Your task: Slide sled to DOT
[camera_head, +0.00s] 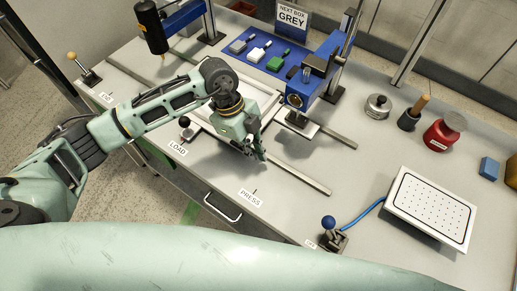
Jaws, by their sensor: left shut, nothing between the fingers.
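My left gripper (261,157) is shut and empty. It points down over the bench near the front rail, between the LOAD label (177,149) and the PRESS label (250,198). What looks like the sled (203,122), a pale frame between two rails, lies partly hidden behind my left arm and gripper. A small dark knob (185,122) stands at its front left. I cannot tell whether the gripper touches the sled. I see no label that clearly reads DOT. My right gripper is not in view.
A blue press head (318,70) stands right of the gripper, and a black tool (150,27) hangs at the back left. The front rail (302,180) runs right past PRESS. A white perforated plate (432,208) and red can (440,136) stand right. A blue-knobbed lever (329,232) is in front.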

